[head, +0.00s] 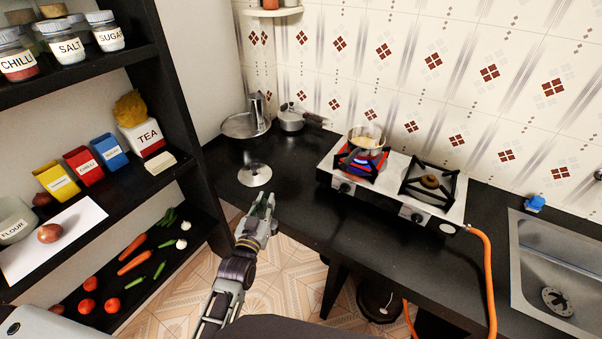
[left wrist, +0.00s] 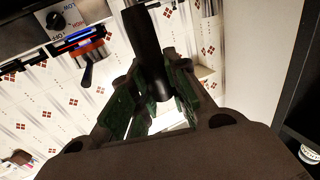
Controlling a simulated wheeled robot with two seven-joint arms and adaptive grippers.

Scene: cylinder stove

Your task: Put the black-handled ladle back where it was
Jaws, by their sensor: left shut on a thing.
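My left gripper (head: 264,205) is in front of the counter's near left edge in the head view. The ladle's bowl is not visible in the wrist view. In the head view I cannot make out the ladle against the black counter. My right gripper is not in view.
A silver lid (head: 255,175) lies on the counter (head: 300,185) just beyond my left gripper. A pot (head: 366,139) sits on the lit left burner. A black shelf (head: 180,70) stands left.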

